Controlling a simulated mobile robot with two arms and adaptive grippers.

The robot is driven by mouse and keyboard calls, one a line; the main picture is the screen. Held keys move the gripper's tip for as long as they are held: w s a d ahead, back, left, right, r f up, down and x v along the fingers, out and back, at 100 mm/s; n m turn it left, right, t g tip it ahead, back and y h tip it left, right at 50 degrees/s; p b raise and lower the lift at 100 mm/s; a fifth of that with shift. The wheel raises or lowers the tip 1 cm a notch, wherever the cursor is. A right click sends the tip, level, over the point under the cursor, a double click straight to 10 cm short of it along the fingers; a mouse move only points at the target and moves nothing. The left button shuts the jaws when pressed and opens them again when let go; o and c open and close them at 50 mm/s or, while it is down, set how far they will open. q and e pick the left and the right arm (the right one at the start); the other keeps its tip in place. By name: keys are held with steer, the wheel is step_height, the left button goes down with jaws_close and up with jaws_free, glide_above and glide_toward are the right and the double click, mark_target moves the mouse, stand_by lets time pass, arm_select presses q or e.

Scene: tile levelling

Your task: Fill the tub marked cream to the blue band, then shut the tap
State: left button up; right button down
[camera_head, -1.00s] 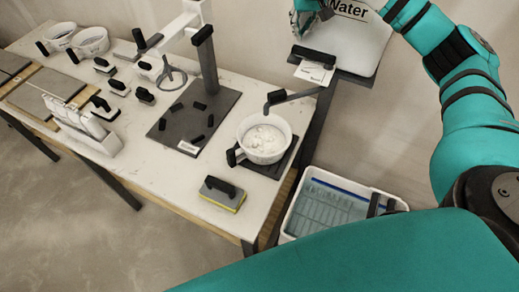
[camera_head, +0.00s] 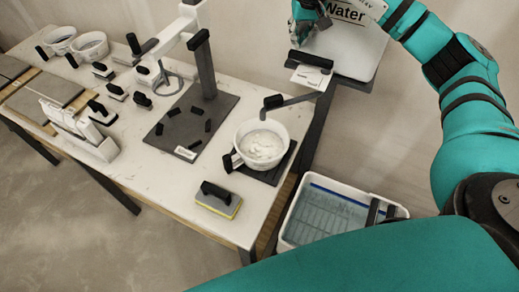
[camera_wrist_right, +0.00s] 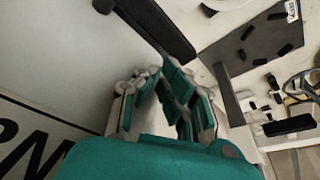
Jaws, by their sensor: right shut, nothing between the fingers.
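A white tub (camera_head: 245,155) with a dark handle stands on a dark pad under the end of the grey spout (camera_head: 297,99). Pale material lies inside it; I cannot read a mark or make out a blue band. No stream shows at the spout. A black bar (camera_head: 311,59), perhaps the tap's handle, lies below the white tank labelled Water (camera_head: 345,45). My right gripper (camera_head: 306,22) is in front of the tank, above that bar. In the wrist view its fingers (camera_wrist_right: 167,72) are shut and empty, near a black bar (camera_wrist_right: 160,25). My left gripper is out of view.
Two other tubs (camera_head: 61,32) (camera_head: 90,39) stand at the far left. A sponge-like block (camera_head: 217,205) lies at the front of the table. A container with a blue line (camera_head: 290,236) is below, right of the table. A dark plate (camera_head: 163,137) carries a stand.

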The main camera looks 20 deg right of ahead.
mark_target(294, 56)
steer(key=shift+f, duration=0.1)
stand_by(0.5)
steer(key=f+b, duration=0.1)
steer(key=f, duration=0.2)
steer(key=shift+s+f+b, duration=0.2)
steer(key=shift+f+b, duration=0.1)
steer(key=shift+b, duration=0.1)
steer(key=shift+s+a+r, duration=0.15)
steer(key=shift+s+a, duration=0.25)
steer(key=shift+a, duration=0.25)
stand_by(1.0)
steer(key=shift+s+a, duration=0.55)
steer(key=shift+a, duration=0.15)
stand_by(0.5)
steer(key=shift+r, duration=0.15)
steer(key=r+p, duration=0.3)
steer(key=r, duration=0.2)
steer(key=shift+w+d+p, duration=0.2)
steer(key=shift+p, duration=0.2)
